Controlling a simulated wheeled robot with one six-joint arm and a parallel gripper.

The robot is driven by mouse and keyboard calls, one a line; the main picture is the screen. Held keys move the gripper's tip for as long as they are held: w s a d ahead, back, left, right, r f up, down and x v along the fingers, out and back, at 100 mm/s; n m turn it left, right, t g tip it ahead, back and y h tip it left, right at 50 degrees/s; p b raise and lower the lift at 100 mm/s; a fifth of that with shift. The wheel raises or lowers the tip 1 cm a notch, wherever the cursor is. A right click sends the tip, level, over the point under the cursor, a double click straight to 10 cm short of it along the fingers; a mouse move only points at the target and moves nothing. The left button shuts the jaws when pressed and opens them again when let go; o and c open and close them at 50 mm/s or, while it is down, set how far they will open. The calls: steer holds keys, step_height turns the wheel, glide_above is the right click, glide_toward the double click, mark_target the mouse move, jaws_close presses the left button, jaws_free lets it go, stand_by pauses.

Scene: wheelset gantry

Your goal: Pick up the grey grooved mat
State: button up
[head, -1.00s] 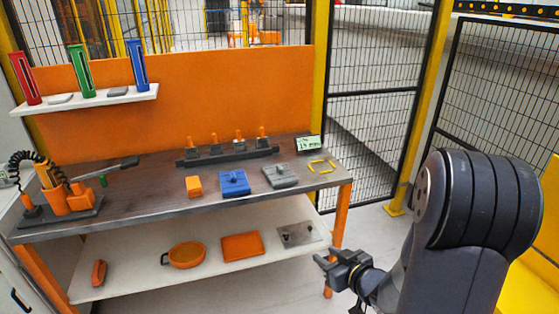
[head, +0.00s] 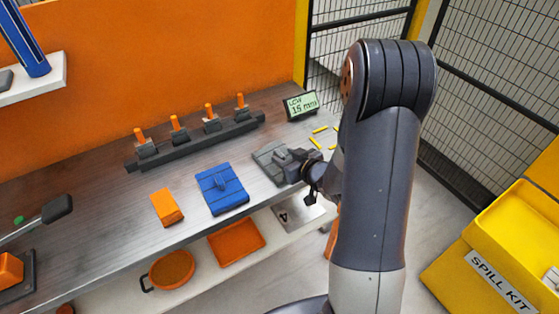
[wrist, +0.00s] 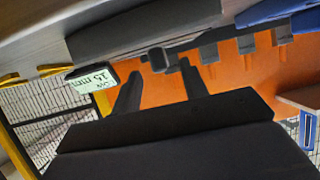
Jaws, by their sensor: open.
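The grey grooved mat (head: 266,162) lies flat on the bench top, to the right of a blue mat, with a raised grip on top. My gripper (head: 289,158) is at its right side, level with the raised grip, and hides part of the mat. In the wrist view, which is turned upside down, the grey mat (wrist: 145,28) shows along the top. Its dark grip (wrist: 158,58) appears near the gap between my two open fingers (wrist: 160,86). The fingers hold nothing. I cannot tell whether they touch the mat.
The blue mat (head: 222,187) and an orange block (head: 166,206) stand to the left. A dark rack (head: 195,140) with several orange-topped pegs is behind. A small display (head: 301,105) and yellow corner marks (head: 319,129) are at the bench's right end. A lower shelf holds an orange tray (head: 236,243).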

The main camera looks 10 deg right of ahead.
mark_target(281, 155)
steer(key=shift+x, duration=1.8)
steer(key=shift+s+r, duration=0.1)
steer(key=shift+c, duration=0.3)
jaws_close()
